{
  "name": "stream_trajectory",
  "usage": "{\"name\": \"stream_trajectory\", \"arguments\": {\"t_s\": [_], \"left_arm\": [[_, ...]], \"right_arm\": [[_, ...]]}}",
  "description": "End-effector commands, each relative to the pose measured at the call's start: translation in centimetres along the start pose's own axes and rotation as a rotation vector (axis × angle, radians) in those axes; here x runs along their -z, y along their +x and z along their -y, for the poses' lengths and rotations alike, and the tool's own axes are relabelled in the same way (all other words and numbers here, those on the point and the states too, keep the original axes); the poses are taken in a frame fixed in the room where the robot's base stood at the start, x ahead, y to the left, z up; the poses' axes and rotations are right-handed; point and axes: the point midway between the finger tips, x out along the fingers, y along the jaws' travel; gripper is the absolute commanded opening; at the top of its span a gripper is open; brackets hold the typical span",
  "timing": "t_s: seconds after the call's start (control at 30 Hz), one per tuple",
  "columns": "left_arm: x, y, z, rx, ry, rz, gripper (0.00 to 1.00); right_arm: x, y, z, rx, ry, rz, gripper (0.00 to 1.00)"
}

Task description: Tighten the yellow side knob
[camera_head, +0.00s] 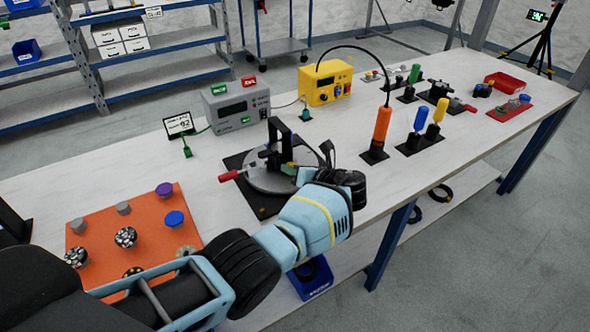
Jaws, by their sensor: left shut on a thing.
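A round grey fixture (262,181) with a black upright yoke (281,133) stands on a black mat in the middle of the table. A red-tipped handle (230,175) sticks out on its left. My left arm reaches across the table's front edge. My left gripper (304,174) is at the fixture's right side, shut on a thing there. The wrist and gripper hide the held part, which sits where the yellow side knob would be; the knob itself is not clearly visible. A small green-yellow part (289,168) shows beside the fingertips. My right gripper is out of view.
An orange mat (150,220) with several knobs lies at the left. Behind stand a grey meter (236,107) and a yellow power box (325,82). An orange tool (381,130) and blue and yellow screwdrivers stand to the right. The table's front edge passes under my arm.

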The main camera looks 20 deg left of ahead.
Motion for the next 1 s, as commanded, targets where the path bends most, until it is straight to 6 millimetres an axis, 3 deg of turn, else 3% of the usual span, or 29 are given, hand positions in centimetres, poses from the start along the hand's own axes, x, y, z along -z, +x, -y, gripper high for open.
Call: {"name": "stream_trajectory", "arguments": {"t_s": [0.03, 0.07, 0.23, 0.77, 1.0], "left_arm": [[0.25, -0.02, 0.05, 0.001, 0.002, -0.004, 0.05], [0.25, -0.02, 0.05, 0.001, 0.002, -0.004, 0.30], [0.19, -0.01, 0.04, 0.001, 0.001, -0.003, 0.50], [0.17, 0.00, 0.07, 0.004, -0.004, -0.003, 0.50], [0.26, -0.01, 0.02, 0.039, -0.086, -0.004, 0.50]], "right_arm": [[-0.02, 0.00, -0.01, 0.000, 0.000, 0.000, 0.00], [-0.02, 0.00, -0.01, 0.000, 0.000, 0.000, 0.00], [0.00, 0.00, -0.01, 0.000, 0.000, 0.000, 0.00], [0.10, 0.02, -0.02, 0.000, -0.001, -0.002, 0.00], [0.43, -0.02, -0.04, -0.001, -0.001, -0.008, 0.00]]}}
